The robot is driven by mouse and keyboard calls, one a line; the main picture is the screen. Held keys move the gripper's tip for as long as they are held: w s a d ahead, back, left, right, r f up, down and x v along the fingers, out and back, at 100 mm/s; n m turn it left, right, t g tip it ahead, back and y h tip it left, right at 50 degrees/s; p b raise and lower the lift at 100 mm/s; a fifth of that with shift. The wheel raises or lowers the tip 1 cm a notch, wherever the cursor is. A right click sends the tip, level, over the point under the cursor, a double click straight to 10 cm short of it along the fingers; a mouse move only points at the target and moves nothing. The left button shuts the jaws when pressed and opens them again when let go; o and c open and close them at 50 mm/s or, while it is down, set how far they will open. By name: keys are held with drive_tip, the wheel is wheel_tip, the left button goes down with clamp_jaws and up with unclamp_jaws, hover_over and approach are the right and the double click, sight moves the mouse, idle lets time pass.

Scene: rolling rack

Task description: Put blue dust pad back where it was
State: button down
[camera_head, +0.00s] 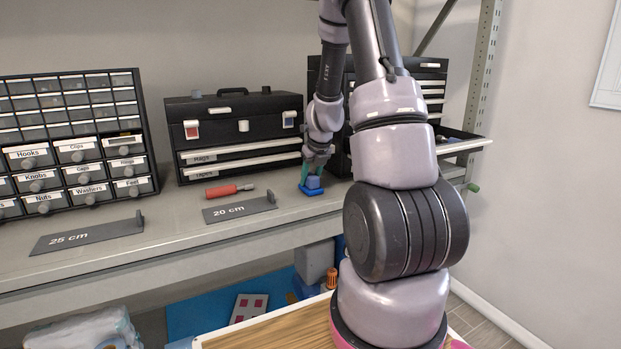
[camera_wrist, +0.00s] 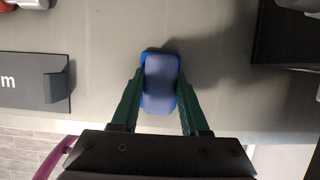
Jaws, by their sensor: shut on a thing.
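The blue dust pad (camera_head: 313,186) is at the right part of the grey shelf top, just right of the 20 cm plate, in the head view. It has a paler blue block on a darker blue base. In the wrist view the dust pad (camera_wrist: 160,84) is upright between two green fingers. My gripper (camera_head: 314,172) is shut on it from above; it also shows in the wrist view (camera_wrist: 160,98). The pad is at or very near the shelf surface; I cannot tell whether it touches.
A 20 cm plate (camera_head: 240,209) and a red-handled screwdriver (camera_head: 229,191) lie left of the pad. A black toolbox (camera_head: 236,131) stands behind. A 25 cm plate (camera_head: 88,234) and drawer cabinet (camera_head: 75,140) are farther left. An open drawer (camera_head: 462,146) juts out at right.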

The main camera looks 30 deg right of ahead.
drive_tip(key=shift+c, duration=2)
unclamp_jaws()
drive_tip(key=s+a+r+n+y, duration=0.15)
drive_tip(key=s+r+n, duration=0.25)
drive_tip(key=r, duration=0.5)
drive_tip(key=s+a+r+n, duration=0.3)
drive_tip(key=s+r, duration=0.2)
drive_tip(key=r, duration=0.4)
drive_tip(key=s+a+r+n+t, duration=0.1)
drive_tip(key=s+a+r+n, duration=0.4)
drive_tip(key=s+n, duration=0.4)
drive_tip(key=s+a+r+n+t, duration=0.1)
drive_tip(key=s+a+r+n, duration=0.3)
drive_tip(key=s+n, duration=0.5)
drive_tip(key=a+n, duration=0.2)
drive_tip(key=n, duration=0.4)
drive_tip(key=shift+r+n+t, duration=0.3)
drive_tip(key=shift+r, duration=0.1)
